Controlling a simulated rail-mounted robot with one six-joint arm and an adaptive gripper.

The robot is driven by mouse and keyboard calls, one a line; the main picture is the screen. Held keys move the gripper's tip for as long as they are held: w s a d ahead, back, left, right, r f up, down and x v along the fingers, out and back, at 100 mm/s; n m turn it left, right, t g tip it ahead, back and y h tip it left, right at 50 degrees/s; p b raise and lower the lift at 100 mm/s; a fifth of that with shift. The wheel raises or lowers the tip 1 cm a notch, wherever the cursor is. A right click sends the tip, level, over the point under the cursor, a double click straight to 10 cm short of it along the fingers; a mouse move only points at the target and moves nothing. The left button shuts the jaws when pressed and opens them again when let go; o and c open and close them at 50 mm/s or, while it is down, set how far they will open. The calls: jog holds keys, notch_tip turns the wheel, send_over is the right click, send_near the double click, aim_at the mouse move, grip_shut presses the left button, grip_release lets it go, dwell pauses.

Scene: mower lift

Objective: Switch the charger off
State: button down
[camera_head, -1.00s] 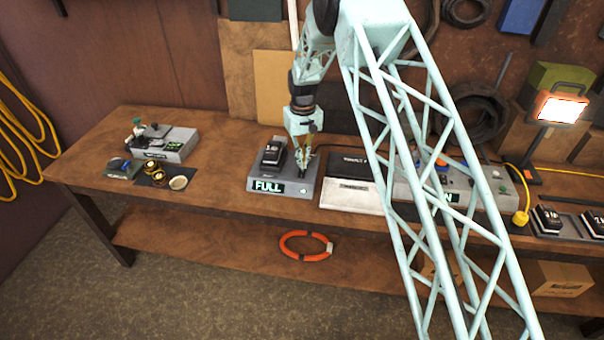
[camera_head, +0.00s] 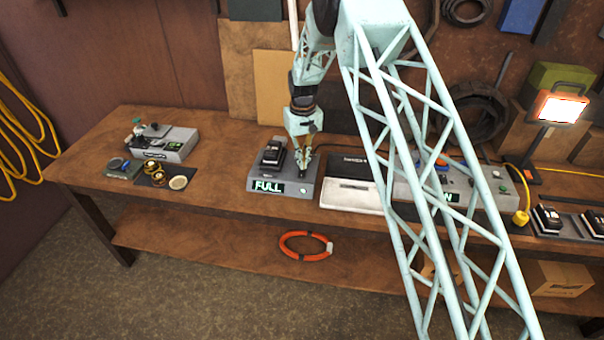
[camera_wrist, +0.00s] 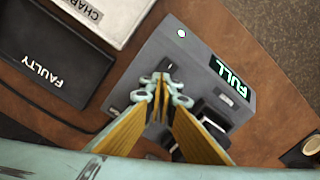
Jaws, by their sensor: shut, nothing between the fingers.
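The grey charger (camera_head: 308,181) stands on the workbench with a dark battery (camera_head: 273,152) seated on its left part. Its front display (camera_head: 268,187) reads FULL in lit letters, also in the wrist view (camera_wrist: 229,77). A small lit green-white lamp (camera_wrist: 181,33) shows on the casing. My gripper (camera_head: 303,173) points down over the right part of the charger's top. In the wrist view my gripper (camera_wrist: 165,80) has its fingertips together, empty, close to a small dark part of the charger's top. Whether they touch it I cannot tell; the fingers partly hide the top.
A black-and-white case or tray (camera_head: 352,197) lies right of the charger; the wrist view shows a FAULTY label (camera_wrist: 43,73) there. A grey device (camera_head: 178,145) and small parts are at the bench's left. An orange ring (camera_head: 304,258) lies on the lower shelf.

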jog(key=shift+f+b, duration=0.55)
jog(key=shift+f, duration=0.5)
dwell(1.2)
jog(key=shift+r, duration=0.1)
jog(key=shift+r+p, duration=0.8)
jog(key=shift+r, duration=2.65)
